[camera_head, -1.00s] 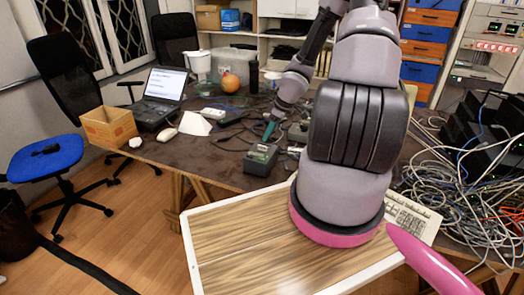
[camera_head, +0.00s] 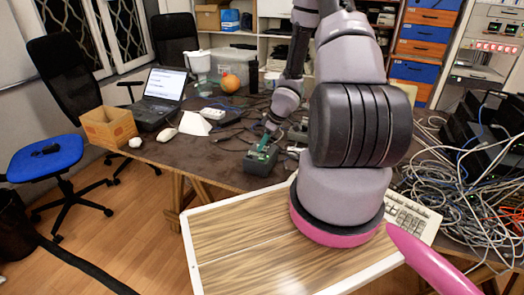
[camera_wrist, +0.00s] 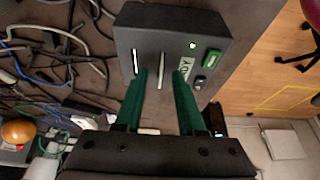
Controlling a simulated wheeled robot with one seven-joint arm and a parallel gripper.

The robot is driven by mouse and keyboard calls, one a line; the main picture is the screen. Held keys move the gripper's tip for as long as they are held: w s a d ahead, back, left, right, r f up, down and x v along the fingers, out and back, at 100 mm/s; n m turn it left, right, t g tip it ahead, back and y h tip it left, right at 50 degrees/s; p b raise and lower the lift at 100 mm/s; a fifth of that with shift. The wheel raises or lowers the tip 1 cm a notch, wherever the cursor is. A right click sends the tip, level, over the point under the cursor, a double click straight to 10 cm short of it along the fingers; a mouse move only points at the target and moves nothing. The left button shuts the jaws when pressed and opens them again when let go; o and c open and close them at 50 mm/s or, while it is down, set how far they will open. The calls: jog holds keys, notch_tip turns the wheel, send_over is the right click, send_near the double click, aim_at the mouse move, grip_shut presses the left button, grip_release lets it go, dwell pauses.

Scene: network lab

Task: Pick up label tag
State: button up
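A thin pale strip, which looks like the label tag (camera_wrist: 161,68), stands edge-on at the dark box (camera_wrist: 205,30) in the wrist view. My gripper (camera_wrist: 160,76) has two green fingers, open, one on each side of the strip with gaps visible. The fingertips are close to the box face. The box has a second pale slot or strip, a lit green light, a green button and a patch with lettering. In the head view the box (camera_head: 261,164) sits near the table's front edge with my green fingers at its top; the tag cannot be made out there.
Cables lie behind and around the box on the dark table (camera_head: 190,150). A keyboard (camera_head: 410,218) and tangled cables (camera_head: 450,165) lie to the right.

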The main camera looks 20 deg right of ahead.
grip_shut()
jog(key=shift+r, duration=0.1)
notch_tip(320, 180, up, 6)
jog(key=shift+s+f, duration=0.1)
jog(key=shift+f, duration=0.15)
notch_tip(320, 180, up, 9)
dwell(1.6)
jog(key=shift+f, duration=0.1)
